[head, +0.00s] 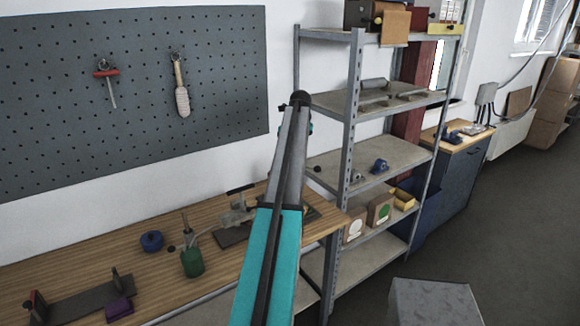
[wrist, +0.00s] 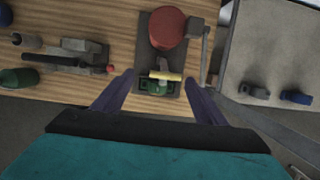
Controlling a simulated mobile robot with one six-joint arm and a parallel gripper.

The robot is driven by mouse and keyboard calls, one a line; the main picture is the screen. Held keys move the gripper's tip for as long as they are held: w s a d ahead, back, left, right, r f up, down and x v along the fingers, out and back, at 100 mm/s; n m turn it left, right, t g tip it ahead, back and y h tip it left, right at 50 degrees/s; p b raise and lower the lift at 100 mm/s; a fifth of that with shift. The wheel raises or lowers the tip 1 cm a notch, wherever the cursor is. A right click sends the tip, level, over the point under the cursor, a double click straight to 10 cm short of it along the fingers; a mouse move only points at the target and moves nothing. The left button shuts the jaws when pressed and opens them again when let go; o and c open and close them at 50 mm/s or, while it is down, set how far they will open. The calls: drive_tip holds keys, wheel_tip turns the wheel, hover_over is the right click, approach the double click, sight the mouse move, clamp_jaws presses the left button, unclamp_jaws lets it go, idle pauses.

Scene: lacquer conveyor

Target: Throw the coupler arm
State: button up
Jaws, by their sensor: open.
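In the wrist view, a dark base plate (wrist: 144,50) lies on the wooden bench. It carries a round red part (wrist: 167,28) and a small green part (wrist: 155,87) with a pale yellow bar (wrist: 165,76) across it. I cannot tell for sure which piece is the coupler arm. My gripper (wrist: 160,77) is open, its two dark purple fingers on either side of the bar and green part. Nothing is held between them. I cannot tell the height gap or any contact. In the head view my teal arm hides the gripper and most of this device.
A clamp-like tool (wrist: 75,58) with a red tip lies left of the plate. The metal shelf (head: 352,120) stands close on the right. The bench (head: 75,275) also holds a green oil can (head: 192,262), a blue roll (head: 151,241) and a dark bracket (head: 85,302).

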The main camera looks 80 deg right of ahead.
drive_tip(key=shift+v, duration=2)
